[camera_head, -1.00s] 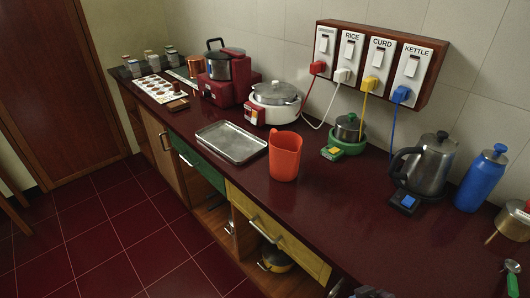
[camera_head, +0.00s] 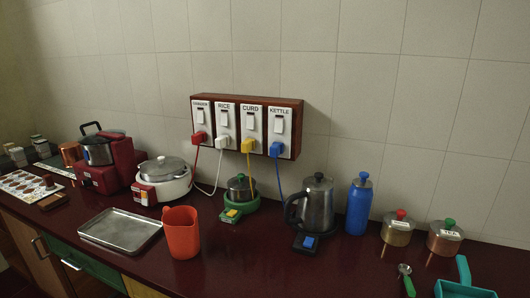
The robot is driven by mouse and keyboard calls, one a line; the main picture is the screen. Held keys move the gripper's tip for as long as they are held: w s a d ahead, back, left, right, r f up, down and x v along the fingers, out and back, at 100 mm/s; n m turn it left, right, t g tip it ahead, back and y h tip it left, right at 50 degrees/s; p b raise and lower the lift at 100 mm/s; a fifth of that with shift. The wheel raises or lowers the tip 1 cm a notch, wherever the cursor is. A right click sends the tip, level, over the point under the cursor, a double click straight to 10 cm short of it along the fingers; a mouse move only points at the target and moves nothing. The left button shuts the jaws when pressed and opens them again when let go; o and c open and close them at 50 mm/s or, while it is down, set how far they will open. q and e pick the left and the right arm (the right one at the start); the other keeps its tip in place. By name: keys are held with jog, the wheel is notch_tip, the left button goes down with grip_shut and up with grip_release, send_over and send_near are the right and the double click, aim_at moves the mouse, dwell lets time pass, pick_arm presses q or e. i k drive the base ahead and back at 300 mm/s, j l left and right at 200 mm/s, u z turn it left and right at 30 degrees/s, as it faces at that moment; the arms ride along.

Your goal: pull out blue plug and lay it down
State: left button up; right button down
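The blue plug (camera_head: 275,149) sits in the socket under the KETTLE label, the rightmost on the wooden wall panel (camera_head: 246,101). Its blue cord (camera_head: 279,177) hangs down toward the counter behind the kettle (camera_head: 318,207). The kettle is steel with a dark handle and stands on a dark base with a blue square on it (camera_head: 310,242). Neither of my grippers shows in the head view.
Red (camera_head: 198,138), white (camera_head: 222,141) and yellow (camera_head: 248,145) plugs sit in the other sockets. A blue bottle (camera_head: 359,207) stands right of the kettle. An orange pitcher (camera_head: 181,233) and metal tray (camera_head: 120,231) stand left. The dark counter's front middle (camera_head: 240,265) is clear.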

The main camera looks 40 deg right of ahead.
aim_at(277, 148)
jog(key=k+j+z, duration=0.1)
jog(key=z, duration=0.25)
jog(key=k+z, duration=0.1)
jog(key=z, duration=0.25)
jog(key=k+j+z, duration=0.1)
jog(key=z, duration=0.25)
jog(key=i+z, duration=0.15)
jog(key=i, duration=0.25)
